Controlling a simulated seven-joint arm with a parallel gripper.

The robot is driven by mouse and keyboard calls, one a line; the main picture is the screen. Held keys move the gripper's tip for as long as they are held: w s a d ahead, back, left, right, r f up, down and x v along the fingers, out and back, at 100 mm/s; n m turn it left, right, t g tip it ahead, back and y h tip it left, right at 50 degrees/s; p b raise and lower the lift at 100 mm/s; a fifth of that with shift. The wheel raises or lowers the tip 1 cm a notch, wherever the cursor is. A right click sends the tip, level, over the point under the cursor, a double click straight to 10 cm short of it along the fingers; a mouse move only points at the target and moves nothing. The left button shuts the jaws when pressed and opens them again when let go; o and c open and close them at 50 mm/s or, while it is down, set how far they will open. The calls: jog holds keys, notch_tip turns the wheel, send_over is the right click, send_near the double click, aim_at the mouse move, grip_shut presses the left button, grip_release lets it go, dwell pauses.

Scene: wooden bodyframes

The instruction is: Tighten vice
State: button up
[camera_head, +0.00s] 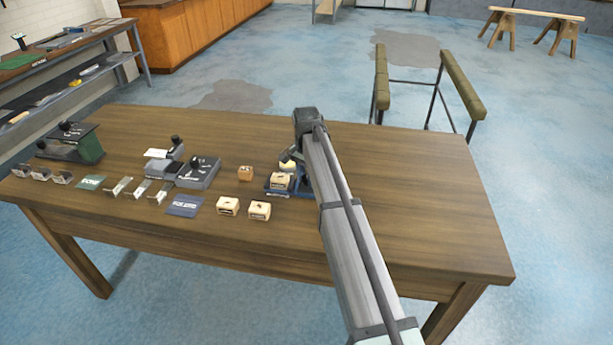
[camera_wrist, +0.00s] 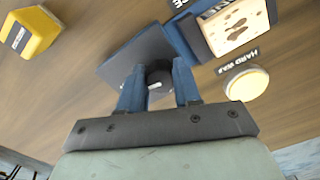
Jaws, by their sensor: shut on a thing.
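The vice is a blue fixture (camera_head: 277,192) on the table, with a wooden bodyframe (camera_head: 281,181) seated on it. In the wrist view the blue vice body (camera_wrist: 189,38) runs along the top, with the pale bodyframe (camera_wrist: 237,24) on it. A round black knob (camera_wrist: 159,76) with a white pointer mark stands at the vice's near end, beside a dark flat plate (camera_wrist: 125,58). My gripper (camera_wrist: 159,91) has its two blue fingers on either side of the knob, shut on it. In the head view my arm hides part of the vice and the knob.
Loose wooden blocks (camera_head: 259,211) lie in front of the vice. A grey machine (camera_head: 198,172), small metal pieces and a dark green machine (camera_head: 88,147) stand to the left. A round wax piece (camera_wrist: 247,83) is right of the knob. The table's right side (camera_head: 440,220) is clear.

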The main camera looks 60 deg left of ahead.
dwell(0.3)
jog(key=o, duration=1.1)
jog(key=shift+c, duration=0.2)
notch_tip(320, 180, up, 14)
jog(key=shift+f, duration=0.1)
